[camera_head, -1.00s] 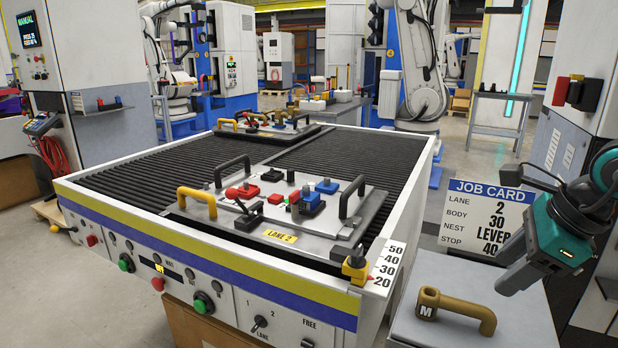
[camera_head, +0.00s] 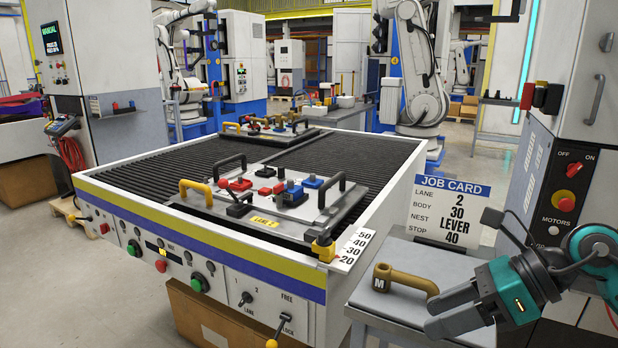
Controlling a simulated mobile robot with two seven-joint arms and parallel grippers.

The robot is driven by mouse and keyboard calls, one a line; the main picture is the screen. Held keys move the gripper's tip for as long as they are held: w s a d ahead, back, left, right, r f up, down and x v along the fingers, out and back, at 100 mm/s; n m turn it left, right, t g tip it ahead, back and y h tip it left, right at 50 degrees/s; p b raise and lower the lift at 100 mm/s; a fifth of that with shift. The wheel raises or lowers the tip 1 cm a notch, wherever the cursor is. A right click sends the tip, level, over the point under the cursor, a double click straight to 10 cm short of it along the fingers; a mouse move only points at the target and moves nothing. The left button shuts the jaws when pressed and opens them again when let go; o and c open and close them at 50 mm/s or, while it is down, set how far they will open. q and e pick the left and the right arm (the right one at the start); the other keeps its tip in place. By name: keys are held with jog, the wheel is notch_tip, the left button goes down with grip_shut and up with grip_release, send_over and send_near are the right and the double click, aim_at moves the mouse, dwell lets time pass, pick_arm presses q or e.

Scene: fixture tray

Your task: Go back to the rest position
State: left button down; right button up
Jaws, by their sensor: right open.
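My right gripper (camera_head: 438,312) is in the lower right of the head view. It is teal and black, with its jaws pointing left. It is open, and I see nothing between its fingers. It is in front of the small grey side table, to the right of and below the brown handle marked M (camera_head: 405,281). In the picture it overlaps part of the side table. My left gripper is not in view.
The white fixture table (camera_head: 372,215) fills the middle, with a fixture plate (camera_head: 315,212) in its near lane. The side table (camera_head: 440,262) carries the job card (camera_head: 449,208). A cabinet with a red motor switch (camera_head: 565,201) stands at right.

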jog(key=s+a+r+m+t+y+p, duration=0.15)
jog(key=a+m+t+y, duration=0.25)
jog(key=a+m+y, duration=0.4)
jog(key=d+f+m+t+h, duration=0.25)
jog(key=f+m+h, duration=0.3)
jog(key=m, duration=0.45)
jog(key=s+d+f+m+t+h+p, duration=0.15)
jog(key=f+m+t+h, duration=0.35)
jog(key=m, duration=0.6)
jog(key=d+f+m+t+h, duration=0.2)
jog(key=d+f+m+h, duration=0.15)
jog(key=f+m, duration=0.5)
jog(key=s+a+f+m+g+h, duration=0.2)
jog(key=s+f+m+g, duration=0.3)
jog(key=s+f+m, duration=0.2)
jog(key=shift+s+f, duration=0.8)
jog(key=shift+s, duration=0.05)
jog(key=shift+g, duration=0.25)
jog(key=shift+c, duration=0.2)
